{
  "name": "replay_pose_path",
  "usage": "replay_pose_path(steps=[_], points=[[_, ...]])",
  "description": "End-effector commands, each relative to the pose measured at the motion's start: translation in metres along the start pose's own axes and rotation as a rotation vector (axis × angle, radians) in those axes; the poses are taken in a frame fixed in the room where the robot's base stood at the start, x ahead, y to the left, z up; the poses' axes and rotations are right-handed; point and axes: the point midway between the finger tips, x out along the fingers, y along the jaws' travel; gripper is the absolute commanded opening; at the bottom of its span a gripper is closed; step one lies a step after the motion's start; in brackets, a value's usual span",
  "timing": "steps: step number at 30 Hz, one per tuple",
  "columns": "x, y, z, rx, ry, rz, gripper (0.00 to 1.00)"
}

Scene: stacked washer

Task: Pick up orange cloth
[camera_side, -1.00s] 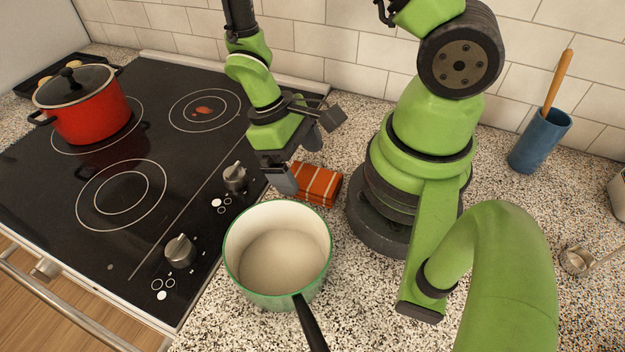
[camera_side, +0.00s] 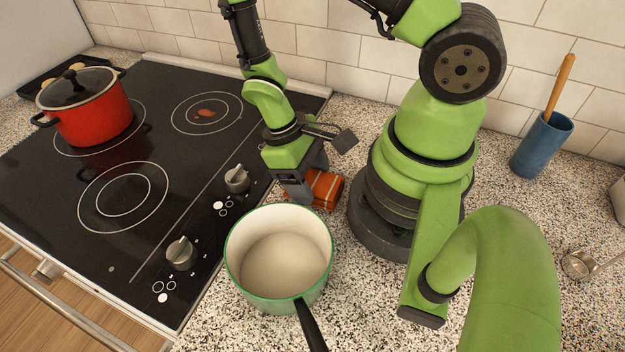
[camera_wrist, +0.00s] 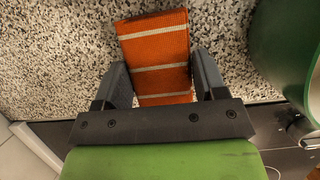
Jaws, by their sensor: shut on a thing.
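The orange cloth (camera_side: 326,189) with pale stripes lies folded on the speckled counter, between the stove and my arm's base. My gripper (camera_side: 302,199) is down at the cloth's left side and hides part of it in the side view. In the wrist view the cloth (camera_wrist: 158,55) runs between the two dark fingers of my gripper (camera_wrist: 162,80), with its far part extending beyond the fingertips. The gripper is shut on the cloth, which appears to rest on the counter still.
A green-rimmed pot (camera_side: 279,262) with a dark handle stands just in front of the gripper. The black stove (camera_side: 150,140) with knobs is to the left, with a red lidded pot (camera_side: 88,110) on it. A blue utensil holder (camera_side: 541,145) and a ladle (camera_side: 580,264) are at right.

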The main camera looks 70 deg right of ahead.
Motion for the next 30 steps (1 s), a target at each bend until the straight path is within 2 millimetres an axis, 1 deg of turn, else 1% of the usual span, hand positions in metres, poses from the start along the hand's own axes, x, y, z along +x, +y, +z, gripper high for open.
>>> replay_pose_path(steps=[5, 8, 11, 18, 21, 25, 30], points=[[-0.005, 0.000, 0.001, 0.000, 0.002, 0.000, 0.39], [-0.012, 0.000, 0.004, 0.000, 0.002, -0.001, 0.39], [-0.025, 0.000, 0.009, -0.001, 0.006, 0.000, 0.39], [-0.064, 0.000, 0.025, 0.000, 0.006, -0.001, 0.39], [-0.077, 0.000, 0.031, 0.000, 0.005, -0.002, 0.39], [-0.087, 0.000, 0.036, 0.000, 0.002, -0.002, 0.39], [-0.092, 0.000, 0.038, -0.001, 0.000, -0.001, 0.39]])
